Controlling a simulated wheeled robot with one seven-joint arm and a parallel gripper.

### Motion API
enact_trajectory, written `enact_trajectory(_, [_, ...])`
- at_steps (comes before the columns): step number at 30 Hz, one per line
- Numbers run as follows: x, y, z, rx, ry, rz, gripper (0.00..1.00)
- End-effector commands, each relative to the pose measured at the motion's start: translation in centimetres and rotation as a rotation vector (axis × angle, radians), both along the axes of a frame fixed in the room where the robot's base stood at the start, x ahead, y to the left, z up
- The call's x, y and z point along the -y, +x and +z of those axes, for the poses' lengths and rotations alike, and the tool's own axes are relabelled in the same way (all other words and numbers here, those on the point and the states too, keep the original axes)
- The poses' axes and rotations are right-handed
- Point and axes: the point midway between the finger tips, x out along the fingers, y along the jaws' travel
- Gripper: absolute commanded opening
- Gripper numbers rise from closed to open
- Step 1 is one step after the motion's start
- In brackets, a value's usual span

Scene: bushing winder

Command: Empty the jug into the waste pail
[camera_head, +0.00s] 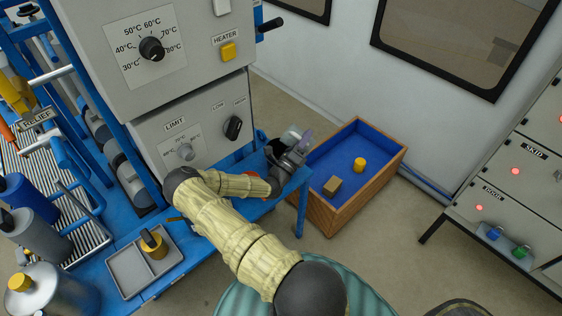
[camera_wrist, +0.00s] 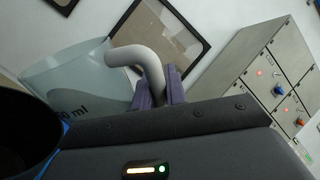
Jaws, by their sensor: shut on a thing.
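My gripper (camera_wrist: 160,88) is shut on the pale curved handle (camera_wrist: 142,56) of the jug, its purple fingers on either side. The jug (camera_wrist: 75,78) is translucent with "ml" lettering and looks tilted in the wrist view. In the head view the jug (camera_head: 291,137) is small, held at the far end of the blue bench beside my gripper (camera_head: 305,141). A dark round-rimmed vessel (camera_wrist: 22,135) shows at the lower left of the wrist view, close to the jug; it may be the waste pail. I cannot tell the jug's contents.
A wooden crate (camera_head: 333,215) with a blue inside stands on the floor right of the bench, holding a yellow piece and a brown block. The grey heater cabinet (camera_head: 205,60) rises behind my arm. A grey tray (camera_head: 128,277) lies on the bench.

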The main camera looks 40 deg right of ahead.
Motion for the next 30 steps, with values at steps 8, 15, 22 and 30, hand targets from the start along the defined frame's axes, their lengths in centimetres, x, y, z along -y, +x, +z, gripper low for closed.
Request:
enact_trajectory(8, [-0.01, 0.03, 0.04, -0.005, -0.004, 0.0, 0.0])
enact_trajectory(15, [-0.16, 0.32, 0.11, -0.045, -0.03, -0.002, 0.0])
enact_trajectory(22, [-0.16, 0.31, 0.1, -0.044, -0.029, -0.003, 0.0])
enact_trajectory(30, [-0.26, 0.46, 0.05, -0.066, -0.043, -0.002, 0.0])
